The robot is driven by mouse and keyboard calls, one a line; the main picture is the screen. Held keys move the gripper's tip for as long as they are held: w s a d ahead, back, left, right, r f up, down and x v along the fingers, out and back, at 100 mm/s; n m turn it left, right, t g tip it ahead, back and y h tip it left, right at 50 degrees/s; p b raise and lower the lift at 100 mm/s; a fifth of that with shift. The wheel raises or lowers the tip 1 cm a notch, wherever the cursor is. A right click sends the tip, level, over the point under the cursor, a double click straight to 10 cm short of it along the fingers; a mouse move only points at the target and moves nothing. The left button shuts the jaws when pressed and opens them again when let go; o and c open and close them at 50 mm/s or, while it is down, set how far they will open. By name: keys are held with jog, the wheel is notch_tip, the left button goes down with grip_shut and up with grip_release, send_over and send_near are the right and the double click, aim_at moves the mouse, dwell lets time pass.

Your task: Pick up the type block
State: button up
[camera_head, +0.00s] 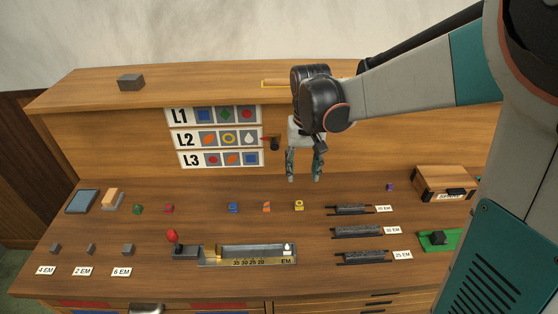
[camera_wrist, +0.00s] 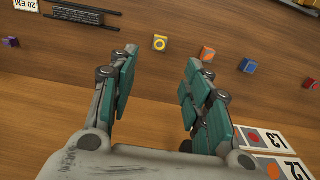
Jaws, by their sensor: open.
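Several small type blocks stand in a spaced row across the middle of the desk. They include a blue block (camera_head: 233,208), an orange block (camera_head: 266,207) and a yellow block (camera_head: 299,205). A green one (camera_head: 138,209) and a red one (camera_head: 169,208) lie farther left, and a purple one (camera_head: 389,187) lies to the right. My gripper (camera_head: 304,179) hangs open and empty above the desk, behind the yellow block. In the wrist view, the yellow block (camera_wrist: 160,43) and orange block (camera_wrist: 207,54) show beyond the open fingers (camera_wrist: 157,62), apart from them.
A card panel (camera_head: 215,138) with rows L1, L2 and L3 stands behind. A metal composing tray with scale (camera_head: 250,255) and a red-knobbed lever (camera_head: 172,238) are in front. Dark slotted racks (camera_head: 357,232), a wooden box (camera_head: 443,183) and a green pad (camera_head: 428,243) are right.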

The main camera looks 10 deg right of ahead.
aim_at(299, 204)
jog(key=f+b, duration=0.1)
jog(key=f, duration=0.3)
jog(key=f+b, duration=0.2)
jog(key=f, duration=0.3)
jog(key=f+b, duration=0.2)
jog(key=f, duration=0.3)
jog(key=shift+w+f, duration=0.2)
jog(key=shift+w, duration=0.05)
grip_shut()
